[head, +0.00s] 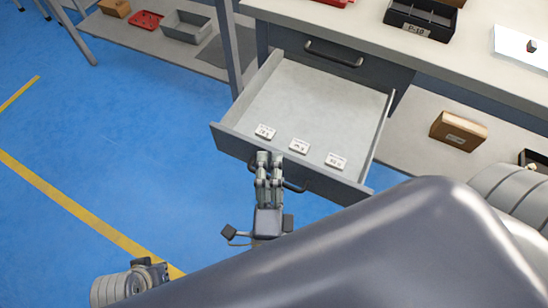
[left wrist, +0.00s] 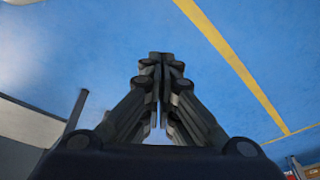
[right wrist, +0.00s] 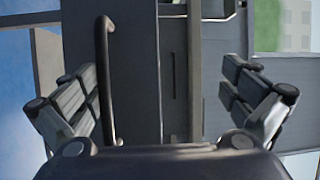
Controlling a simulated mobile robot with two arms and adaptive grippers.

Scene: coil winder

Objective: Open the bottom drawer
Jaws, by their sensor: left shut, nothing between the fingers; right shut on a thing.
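The bottom drawer (head: 325,95) stands pulled out below a closed upper drawer in the head view. Its grey front carries a dark bar handle (head: 295,187), which shows upright in the right wrist view (right wrist: 108,80). My right gripper (head: 268,160) reaches the drawer front from the near side and hides part of the handle. In the right wrist view its fingers (right wrist: 165,85) stand apart on either side, with the handle between them. My left gripper (left wrist: 160,60) is shut and empty above the blue floor, away from the drawer.
Several white labelled pieces (head: 299,146) lie inside the drawer along its front. The closed upper drawer (head: 365,68) has its own handle. A cardboard box (head: 458,131) stands on the shelf to the right. A table leg (head: 229,45) is left of the drawer. Blue floor is clear at left.

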